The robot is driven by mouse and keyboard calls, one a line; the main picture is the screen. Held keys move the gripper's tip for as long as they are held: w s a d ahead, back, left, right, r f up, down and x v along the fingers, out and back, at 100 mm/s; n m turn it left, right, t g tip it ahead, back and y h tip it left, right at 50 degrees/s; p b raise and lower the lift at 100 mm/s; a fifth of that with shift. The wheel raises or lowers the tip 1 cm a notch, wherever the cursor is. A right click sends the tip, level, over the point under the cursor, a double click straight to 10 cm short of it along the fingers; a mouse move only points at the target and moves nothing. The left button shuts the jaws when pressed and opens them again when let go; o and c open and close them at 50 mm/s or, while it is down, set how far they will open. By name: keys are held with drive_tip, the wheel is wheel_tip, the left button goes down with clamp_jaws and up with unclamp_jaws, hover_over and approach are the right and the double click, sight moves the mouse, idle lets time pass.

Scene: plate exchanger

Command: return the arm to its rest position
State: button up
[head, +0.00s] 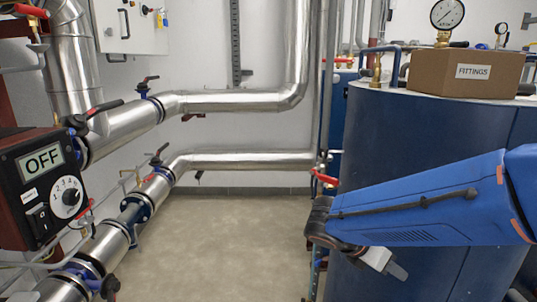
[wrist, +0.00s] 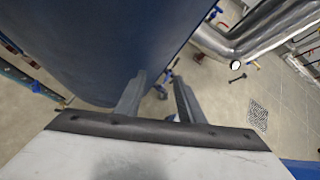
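My blue arm (head: 430,205) reaches in from the right edge of the head view, across the front of the large blue tank (head: 400,130). Its dark joint (head: 322,222) is at the left end. The white wrist part and my gripper (head: 397,270) show just below the arm, pointing down to the right; the rest of the wrist is hidden behind the arm. In the wrist view my gripper (wrist: 160,78) has its two grey fingers apart, with nothing held between them. The tank's dark blue side (wrist: 100,50) fills the upper left there, near the fingers.
A cardboard box labelled FITTINGS (head: 464,72) and a pressure gauge (head: 447,14) are on the tank top. Silver pipes (head: 240,100) with valves run along the left and back. A control box reading OFF (head: 40,185) is at left. The floor (head: 230,245) between is clear.

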drive_tip(key=s+m+t+y, duration=0.1)
drive_tip(key=s+m+y, duration=0.3)
drive_tip(key=m, duration=0.7)
drive_tip(key=s+a+r+m+t+y, duration=0.1)
drive_tip(key=s+m+y, duration=0.4)
drive_tip(key=s+m, duration=0.4)
drive_tip(key=m, duration=0.3)
drive_tip(key=shift+s+a+r+m+t, duration=0.2)
drive_tip(key=shift+s+m+t, duration=0.1)
drive_tip(key=shift+t, duration=0.1)
drive_tip(key=shift+w, duration=0.1)
